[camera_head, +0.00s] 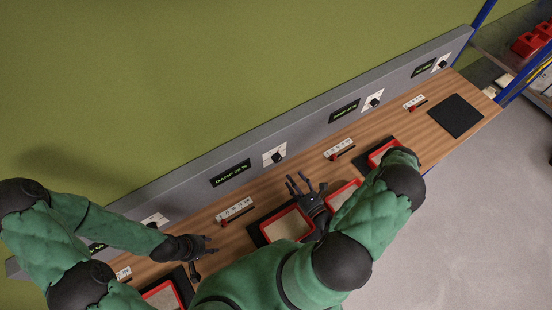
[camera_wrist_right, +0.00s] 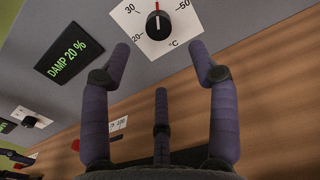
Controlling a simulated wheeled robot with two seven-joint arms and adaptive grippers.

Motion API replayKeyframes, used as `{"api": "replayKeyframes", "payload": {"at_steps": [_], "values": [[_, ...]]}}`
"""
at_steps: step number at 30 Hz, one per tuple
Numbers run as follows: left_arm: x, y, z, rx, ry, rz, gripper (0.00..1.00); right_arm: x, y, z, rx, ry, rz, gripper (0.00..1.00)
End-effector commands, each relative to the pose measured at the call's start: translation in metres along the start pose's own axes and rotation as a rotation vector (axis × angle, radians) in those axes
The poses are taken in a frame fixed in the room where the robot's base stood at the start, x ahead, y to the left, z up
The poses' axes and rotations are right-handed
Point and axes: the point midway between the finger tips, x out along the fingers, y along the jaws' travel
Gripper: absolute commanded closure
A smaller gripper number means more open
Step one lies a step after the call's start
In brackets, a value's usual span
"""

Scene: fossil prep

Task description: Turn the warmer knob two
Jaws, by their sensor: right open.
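A black warmer knob (camera_head: 279,157) sits on a white dial plate on the grey back panel. In the right wrist view the same knob (camera_wrist_right: 160,25) shows close, its white line pointing up toward a red mark between 30 and 50. My right gripper (camera_head: 301,183) is open and empty in front of and below this knob, its fingers (camera_wrist_right: 160,62) spread to either side of the dial in view, apart from it. My left gripper (camera_head: 208,252) looks open and empty above the bench at the lower left. Other similar knobs (camera_head: 374,103) (camera_head: 442,64) sit farther right along the panel.
Displays stand between the dials; one (camera_head: 231,173) reads DAMP 20 %. Red trays (camera_head: 262,226) of pale material stand on dark mats along the wooden bench. Small labelled slider blocks (camera_head: 236,210) lie along its back. A bare dark mat (camera_head: 456,116) lies at the right end.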

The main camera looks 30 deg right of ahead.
Motion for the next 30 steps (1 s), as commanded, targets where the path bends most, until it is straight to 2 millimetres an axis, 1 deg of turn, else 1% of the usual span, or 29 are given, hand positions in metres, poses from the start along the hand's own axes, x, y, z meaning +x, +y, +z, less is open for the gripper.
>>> {"api": "replayKeyframes", "payload": {"at_steps": [5,12,18,21,24,30], "values": [[-0.006,0.002,0.001,0.0,0.0,0.0,0.6,0.023,0.003,0.002,-0.001,-0.003,0.008,0.39],[-0.014,0.005,0.001,0.0,0.0,0.0,0.6,0.062,0.003,0.002,-0.002,-0.002,0.008,0.39],[-0.019,0.007,0.001,0.0,0.0,0.0,0.6,0.088,0.002,0.002,-0.001,-0.001,0.007,0.39],[-0.02,0.007,0.001,0.0,0.0,0.0,0.6,0.096,0.002,0.001,-0.002,-0.001,0.006,0.39],[-0.02,0.007,0.001,0.0,0.0,0.0,0.6,0.1,0.002,0.001,-0.001,0.0,0.004,0.39],[-0.02,0.007,0.001,0.0,0.0,0.0,0.6,0.101,0.001,0.0,0.0,0.0,0.003,0.39]]}}
